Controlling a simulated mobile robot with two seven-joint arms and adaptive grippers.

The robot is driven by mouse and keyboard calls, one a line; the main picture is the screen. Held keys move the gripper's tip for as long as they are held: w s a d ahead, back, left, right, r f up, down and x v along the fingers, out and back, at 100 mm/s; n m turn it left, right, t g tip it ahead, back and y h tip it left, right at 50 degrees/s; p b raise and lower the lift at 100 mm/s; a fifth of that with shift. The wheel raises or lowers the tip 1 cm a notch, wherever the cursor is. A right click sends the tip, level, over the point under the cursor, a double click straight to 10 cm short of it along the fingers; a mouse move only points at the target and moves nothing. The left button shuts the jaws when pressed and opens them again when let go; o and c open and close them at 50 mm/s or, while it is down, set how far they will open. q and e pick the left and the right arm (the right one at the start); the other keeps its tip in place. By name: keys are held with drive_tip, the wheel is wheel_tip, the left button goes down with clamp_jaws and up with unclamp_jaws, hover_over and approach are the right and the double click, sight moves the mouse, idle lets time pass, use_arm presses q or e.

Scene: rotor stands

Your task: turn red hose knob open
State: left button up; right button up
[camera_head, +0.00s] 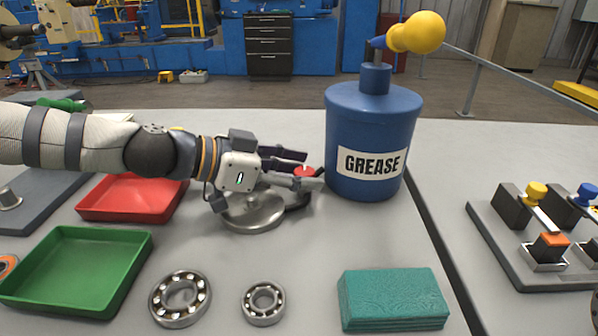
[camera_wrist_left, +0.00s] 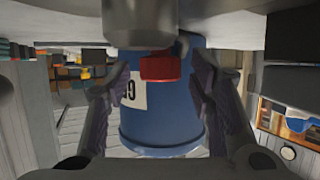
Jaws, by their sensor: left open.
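The red hose knob (camera_head: 304,171) sits in front of the blue grease drum, above a silver round base (camera_head: 252,212) and a dark curved piece (camera_head: 296,198). My left gripper (camera_head: 306,170) comes in from the left with its fingers pointing right, at the knob. In the left wrist view the two fingers (camera_wrist_left: 165,82) are spread apart. The red knob (camera_wrist_left: 160,67) shows between them, high in the gap, with visible space on both sides. Part of the knob is hidden by a finger in the head view. My right gripper is out of view.
The blue grease drum (camera_head: 345,120) stands just right of my fingertips. A red tray (camera_head: 130,214) and a green tray (camera_head: 75,300) lie left. Bearings (camera_head: 162,312) and teal pads (camera_head: 392,296) are in front. A board with valves (camera_head: 515,275) is far right.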

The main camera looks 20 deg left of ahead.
use_arm(q)
drive_tip(key=shift+r, duration=0.1)
drive_tip(key=c, duration=1.2)
drive_tip(key=shift+o, duration=0.2)
